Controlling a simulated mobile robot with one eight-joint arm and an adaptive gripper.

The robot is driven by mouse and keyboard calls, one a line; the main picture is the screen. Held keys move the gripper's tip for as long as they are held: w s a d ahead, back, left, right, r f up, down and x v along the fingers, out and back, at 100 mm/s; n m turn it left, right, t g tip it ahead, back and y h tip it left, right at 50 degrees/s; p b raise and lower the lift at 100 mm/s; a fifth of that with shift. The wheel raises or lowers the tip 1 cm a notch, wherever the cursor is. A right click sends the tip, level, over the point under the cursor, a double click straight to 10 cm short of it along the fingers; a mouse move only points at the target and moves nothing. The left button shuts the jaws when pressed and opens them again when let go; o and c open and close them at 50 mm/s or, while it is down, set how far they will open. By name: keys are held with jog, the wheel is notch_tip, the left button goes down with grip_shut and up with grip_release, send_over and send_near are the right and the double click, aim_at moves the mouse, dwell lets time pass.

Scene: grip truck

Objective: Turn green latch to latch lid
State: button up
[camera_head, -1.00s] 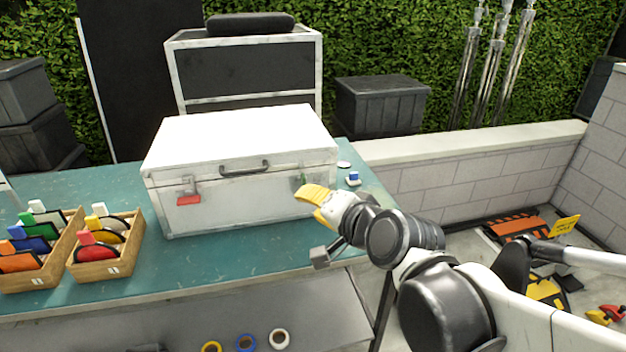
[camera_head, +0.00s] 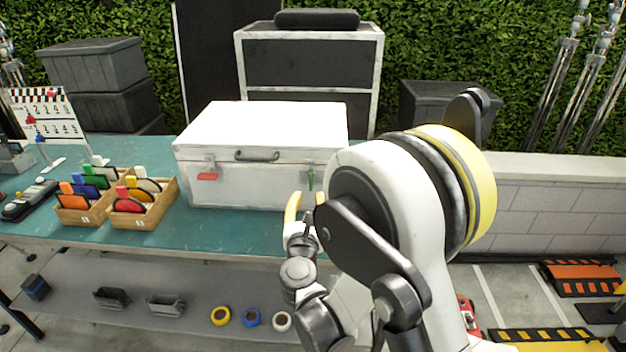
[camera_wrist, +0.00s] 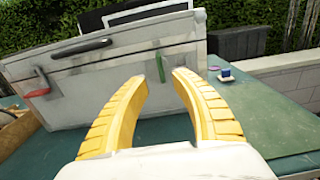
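A white case (camera_head: 240,183) with its lid down stands on the teal table. The green latch (camera_head: 310,180) is on the right part of its front; in the wrist view the green latch (camera_wrist: 160,67) hangs roughly vertical, just beyond and between my fingers. A red latch (camera_head: 207,176) is on the left part of the front, lying flat sideways. My gripper (camera_head: 306,203) is in front of the case near the green latch. In the wrist view its yellow fingers (camera_wrist: 158,85) are apart with nothing between them. My arm hides the case's right end in the head view.
Wooden trays (camera_head: 150,218) with coloured discs stand left of the case on the teal table (camera_head: 215,228). A small blue-and-white item (camera_wrist: 226,76) lies right of the case. Tape rolls (camera_head: 250,317) lie on the lower shelf. The tabletop before the case is clear.

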aim_at(311, 181)
jog(key=w+b, duration=0.2)
jog(key=w, duration=0.7)
jog(key=shift+d, duration=0.15)
grip_shut()
